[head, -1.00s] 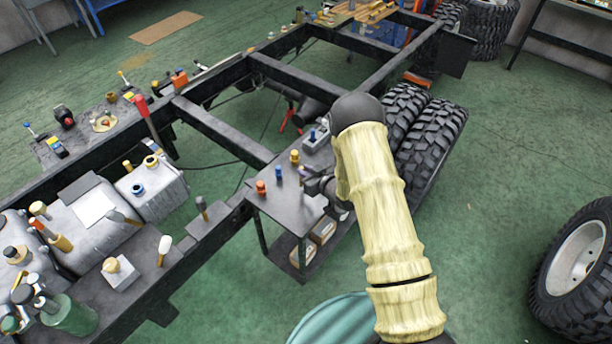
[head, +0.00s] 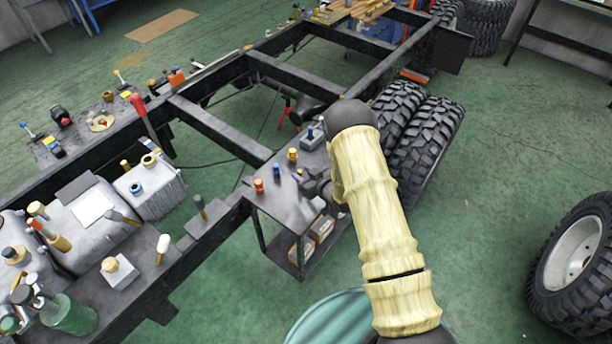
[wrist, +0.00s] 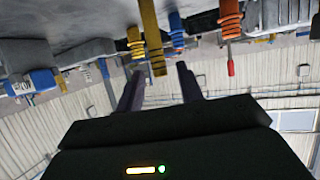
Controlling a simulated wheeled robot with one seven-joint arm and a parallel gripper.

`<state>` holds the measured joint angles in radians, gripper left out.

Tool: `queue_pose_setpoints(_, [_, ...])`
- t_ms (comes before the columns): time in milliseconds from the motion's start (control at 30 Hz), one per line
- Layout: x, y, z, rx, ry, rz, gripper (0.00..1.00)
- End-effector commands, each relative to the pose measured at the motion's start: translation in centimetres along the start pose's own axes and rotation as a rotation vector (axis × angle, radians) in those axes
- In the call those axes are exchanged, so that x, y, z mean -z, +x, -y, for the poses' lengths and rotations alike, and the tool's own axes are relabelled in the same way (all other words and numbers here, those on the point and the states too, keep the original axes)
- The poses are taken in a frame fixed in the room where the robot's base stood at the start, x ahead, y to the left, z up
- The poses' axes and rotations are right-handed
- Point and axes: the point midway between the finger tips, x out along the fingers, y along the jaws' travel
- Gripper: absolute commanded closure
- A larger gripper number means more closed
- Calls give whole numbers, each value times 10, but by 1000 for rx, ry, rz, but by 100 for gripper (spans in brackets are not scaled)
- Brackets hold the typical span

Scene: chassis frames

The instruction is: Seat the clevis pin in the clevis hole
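Several small pegs stand on a grey side table (head: 282,208) in the head view: an orange one (head: 259,186), a blue one (head: 277,171) and a yellow one (head: 292,155). A grey block with a blue-topped piece (head: 312,134) stands at the table's far end. I cannot tell which is the clevis pin, and no clevis hole is clearly visible. My gripper (head: 304,178) is low by the table's right side, partly hidden by my arm. In the upside-down wrist view, its dark purple fingers (wrist: 160,72) are apart, with a yellow upright piece (wrist: 151,38) showing between their tips, not gripped.
Black chassis rails (head: 215,130) run behind the table. Large tyres (head: 425,130) stand to its right. Boxes (head: 310,243) fill the lower shelf.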

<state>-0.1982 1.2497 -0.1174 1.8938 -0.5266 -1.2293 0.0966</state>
Motion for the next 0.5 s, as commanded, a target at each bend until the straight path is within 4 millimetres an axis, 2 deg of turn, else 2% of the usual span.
queue_pose_setpoints(133, [2,-4,0,-1,1,1,63])
queue_pose_setpoints(267, [0,-18,-1,-2,1,1,63])
queue_pose_setpoints(500, [0,-57,-1,-3,2,1,63])
